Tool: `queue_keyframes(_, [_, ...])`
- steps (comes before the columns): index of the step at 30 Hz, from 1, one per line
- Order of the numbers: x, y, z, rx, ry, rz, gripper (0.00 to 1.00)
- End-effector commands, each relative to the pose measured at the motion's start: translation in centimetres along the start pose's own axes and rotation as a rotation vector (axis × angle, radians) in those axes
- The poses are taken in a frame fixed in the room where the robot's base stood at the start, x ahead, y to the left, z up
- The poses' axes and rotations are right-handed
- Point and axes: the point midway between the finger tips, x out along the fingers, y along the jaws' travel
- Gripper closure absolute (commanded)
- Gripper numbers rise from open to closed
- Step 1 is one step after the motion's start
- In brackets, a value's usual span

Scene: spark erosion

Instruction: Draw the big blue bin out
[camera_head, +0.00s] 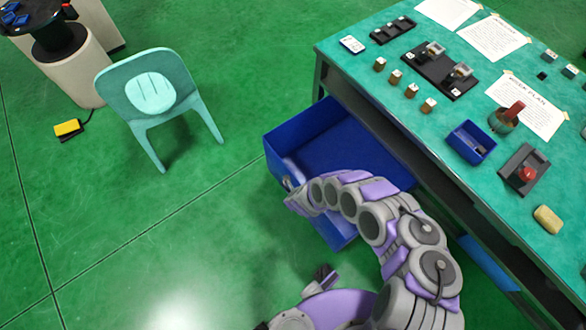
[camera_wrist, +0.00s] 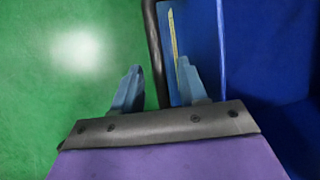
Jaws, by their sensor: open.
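The big blue bin (camera_head: 308,124) juts out from under the teal-topped table in the head view, open at the top and apparently empty. Its front is partly covered by my arm. In the wrist view its blue front (camera_wrist: 203,35) and inside (camera_wrist: 270,60) fill the right side. A dark handle bar (camera_wrist: 152,45) runs along the front, beside a thin yellow strip. My gripper (camera_wrist: 158,68) is open, with one finger on each side of the bar in the picture. I cannot tell whether either finger touches it. The fingertips are not clear in the head view.
The table (camera_head: 420,130) overhangs the bin's back part. Another blue thing (camera_head: 487,262) shows under the table at the lower right. A teal chair (camera_head: 150,90) and a yellow pedal (camera_head: 68,128) stand on the left. The green floor in front of the bin is clear.

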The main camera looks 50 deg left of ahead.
Motion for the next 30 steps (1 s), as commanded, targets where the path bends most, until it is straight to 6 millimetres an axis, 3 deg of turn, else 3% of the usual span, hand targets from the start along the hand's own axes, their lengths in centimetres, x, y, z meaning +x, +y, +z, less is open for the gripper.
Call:
queue_keyframes(5, [-2.2,-0.2,0.3,-0.001,0.003,-0.001,0.58])
queue_keyframes(21, [-11.8,-0.1,0.5,-0.003,0.004,0.002,0.58])
queue_keyframes(30, [-14.6,0.1,0.7,-0.004,0.007,0.002,0.58])
